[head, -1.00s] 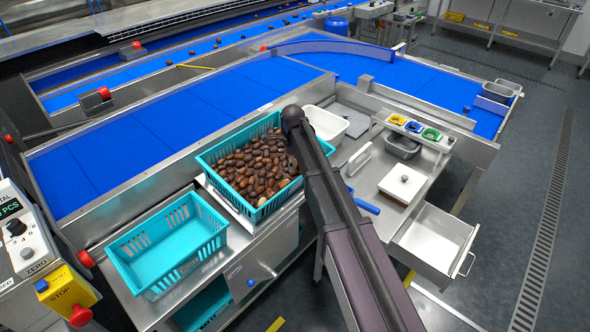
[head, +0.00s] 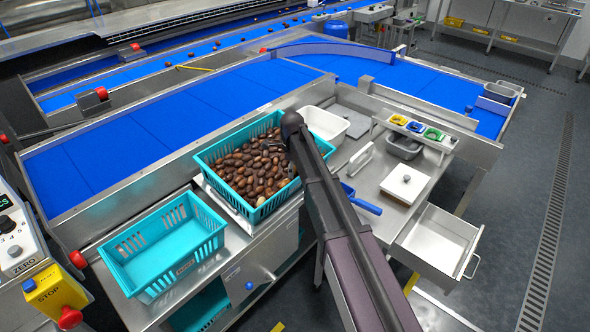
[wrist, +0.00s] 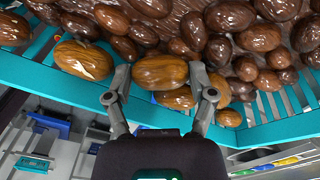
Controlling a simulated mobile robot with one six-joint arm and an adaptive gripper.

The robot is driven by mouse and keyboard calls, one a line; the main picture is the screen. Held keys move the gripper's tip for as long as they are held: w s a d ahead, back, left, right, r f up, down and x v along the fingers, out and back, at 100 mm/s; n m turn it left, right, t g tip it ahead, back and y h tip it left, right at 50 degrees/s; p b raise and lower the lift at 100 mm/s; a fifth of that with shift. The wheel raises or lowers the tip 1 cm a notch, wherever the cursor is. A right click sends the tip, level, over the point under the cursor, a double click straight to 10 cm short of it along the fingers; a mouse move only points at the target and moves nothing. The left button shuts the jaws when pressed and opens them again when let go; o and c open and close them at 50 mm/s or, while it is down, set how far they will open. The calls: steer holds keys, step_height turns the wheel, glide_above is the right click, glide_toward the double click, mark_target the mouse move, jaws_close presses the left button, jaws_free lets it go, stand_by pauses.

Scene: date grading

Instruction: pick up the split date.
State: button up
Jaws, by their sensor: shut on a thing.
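In the wrist view my gripper (wrist: 160,97) has its two fingers on either side of a light brown, streaked date (wrist: 160,72) and is shut on it. I cannot make out a split on the side that shows. The date is at the inner edge of a heap of brown dates (wrist: 235,45), by the teal crate wall (wrist: 285,130). The fingers are too small to judge there.
An empty teal crate (head: 150,278) stands at the front left. A white tub (head: 340,122) is behind my arm. A white-lidded box (head: 404,184), a blue-handled scoop (head: 366,207) and an open drawer (head: 436,238) are to the right. The blue belt (head: 130,140) lies behind.

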steer(key=o, duration=0.7)
step_height(320, 180, up, 12)
steer(key=p, duration=1.2)
stand_by(0.8)
